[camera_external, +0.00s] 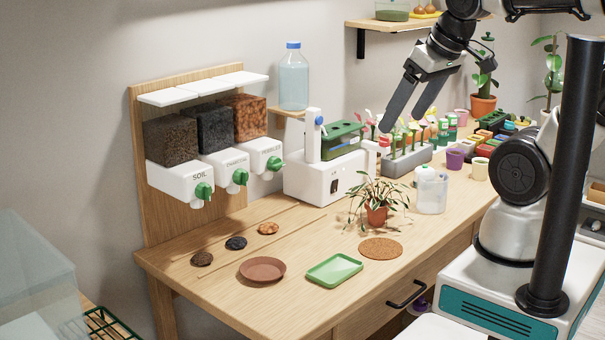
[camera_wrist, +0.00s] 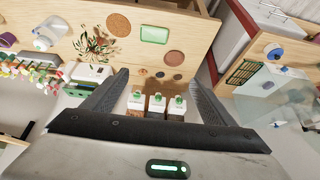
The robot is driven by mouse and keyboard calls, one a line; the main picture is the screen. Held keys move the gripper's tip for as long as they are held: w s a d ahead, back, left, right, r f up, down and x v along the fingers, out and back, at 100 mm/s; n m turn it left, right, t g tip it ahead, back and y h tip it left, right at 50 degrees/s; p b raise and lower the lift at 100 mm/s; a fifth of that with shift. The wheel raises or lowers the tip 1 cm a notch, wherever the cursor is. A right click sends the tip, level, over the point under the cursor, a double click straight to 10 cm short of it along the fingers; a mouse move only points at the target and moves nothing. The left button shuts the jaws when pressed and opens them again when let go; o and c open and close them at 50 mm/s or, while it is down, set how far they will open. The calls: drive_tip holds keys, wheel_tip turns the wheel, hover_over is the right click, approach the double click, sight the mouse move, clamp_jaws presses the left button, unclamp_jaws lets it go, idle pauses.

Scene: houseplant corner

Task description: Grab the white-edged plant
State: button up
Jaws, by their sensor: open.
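The white-edged plant (camera_external: 378,195) has long, thin arching leaves with pale edges and stands upright in a small terracotta pot (camera_external: 376,215) on the wooden table. In the wrist view the plant (camera_wrist: 93,46) shows at the upper left, outside the space between the fingers. My gripper (camera_external: 404,116) is open and empty, high above the table with its fingers pointing down. It is clearly apart from the plant. In the wrist view my gripper (camera_wrist: 158,78) has both fingers spread, with the dispensers showing beyond them.
A round cork mat (camera_external: 380,248), a green tray (camera_external: 334,270) and a terracotta saucer (camera_external: 262,269) lie in front of the plant. A white machine (camera_external: 325,178) stands behind left. Seedlings and small pots crowd the table's far end.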

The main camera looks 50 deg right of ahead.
drive_tip(key=shift+w, duration=0.1)
drive_tip(key=w+d+f+m+b, duration=0.1)
drive_tip(key=w+b, duration=0.2)
drive_tip(key=w, duration=0.2)
drive_tip(key=w+d+f+b, duration=0.1)
drive_tip(key=w+d+b, duration=0.1)
drive_tip(key=w, duration=0.4)
drive_tip(key=m+g+h+b, duration=0.1)
drive_tip(key=m+g+b, duration=0.3)
drive_tip(key=m+b, duration=0.5)
hover_over(378, 204)
drive_tip(key=s+a, duration=0.2)
drive_tip(key=a, duration=0.1)
drive_tip(key=shift+n, duration=0.7)
wheel_tip(378, 204, down, 31)
drive_tip(key=shift+w+d+r+b, duration=0.1)
drive_tip(key=shift+w+r+b, duration=0.05)
drive_tip(key=shift+b, duration=0.2)
drive_tip(key=shift+w+d+f, duration=0.1)
drive_tip(key=shift+d+f, duration=0.1)
drive_tip(key=shift+f, duration=0.75)
drive_tip(key=shift+w+d+f, duration=0.15)
drive_tip(key=shift+d+f, duration=0.05)
drive_tip(key=shift+f, duration=0.75)
drive_tip(key=shift+w+d+f, duration=0.1)
drive_tip(key=shift+d+f, duration=0.1)
drive_tip(key=shift+f, duration=0.75)
drive_tip(key=c, duration=1.2)
drive_tip(key=shift+c, duration=0.3)
drive_tip(key=shift+r, duration=0.15)
